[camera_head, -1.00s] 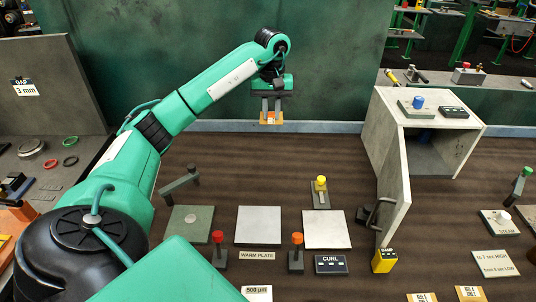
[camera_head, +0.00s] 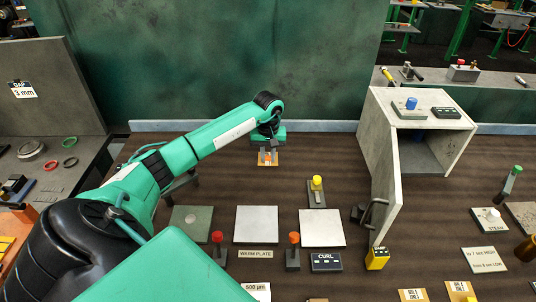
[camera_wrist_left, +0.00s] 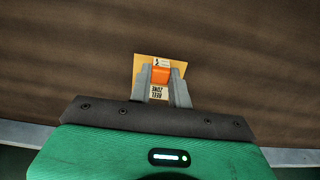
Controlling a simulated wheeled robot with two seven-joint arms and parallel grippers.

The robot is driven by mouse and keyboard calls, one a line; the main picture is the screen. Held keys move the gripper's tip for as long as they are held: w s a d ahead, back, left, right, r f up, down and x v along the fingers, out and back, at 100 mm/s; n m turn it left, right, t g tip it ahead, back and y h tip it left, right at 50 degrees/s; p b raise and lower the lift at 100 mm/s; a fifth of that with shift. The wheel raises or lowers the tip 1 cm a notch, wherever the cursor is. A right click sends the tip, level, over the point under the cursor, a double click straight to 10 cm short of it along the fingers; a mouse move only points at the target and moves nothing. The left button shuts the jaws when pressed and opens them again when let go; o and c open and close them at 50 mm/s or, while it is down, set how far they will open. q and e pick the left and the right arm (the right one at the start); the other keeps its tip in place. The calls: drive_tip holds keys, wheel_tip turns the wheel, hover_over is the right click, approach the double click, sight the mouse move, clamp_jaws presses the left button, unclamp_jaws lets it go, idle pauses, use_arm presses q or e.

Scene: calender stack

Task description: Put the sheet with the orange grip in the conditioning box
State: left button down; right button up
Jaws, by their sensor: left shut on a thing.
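My left gripper (camera_head: 267,155) is over the far middle of the brown bench, jaws pointing down. It is shut on the orange grip (camera_wrist_left: 161,75) of a small tan sheet (camera_wrist_left: 146,64) bearing a printed label. In the head view the sheet (camera_head: 267,164) shows just below the fingers; I cannot tell whether it touches the bench. The grey conditioning box (camera_head: 378,135) stands to the right, its door (camera_head: 387,205) swung open toward me and its inside partly visible. My right gripper is not in view.
A yellow-knobbed stand (camera_head: 317,190), a white plate (camera_head: 322,228), a warm plate (camera_head: 256,224) and red and orange knobs stand nearer me. A yellow block (camera_head: 377,259) is by the door's near edge. The bench between gripper and box is mostly clear.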

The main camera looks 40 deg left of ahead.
use_arm(q)
drive_tip(key=shift+f, duration=0.3)
drive_tip(key=shift+f, duration=0.1)
drive_tip(key=shift+f+b, duration=0.1)
drive_tip(key=shift+b, duration=0.2)
drive_tip(key=c, duration=1.3)
unclamp_jaws()
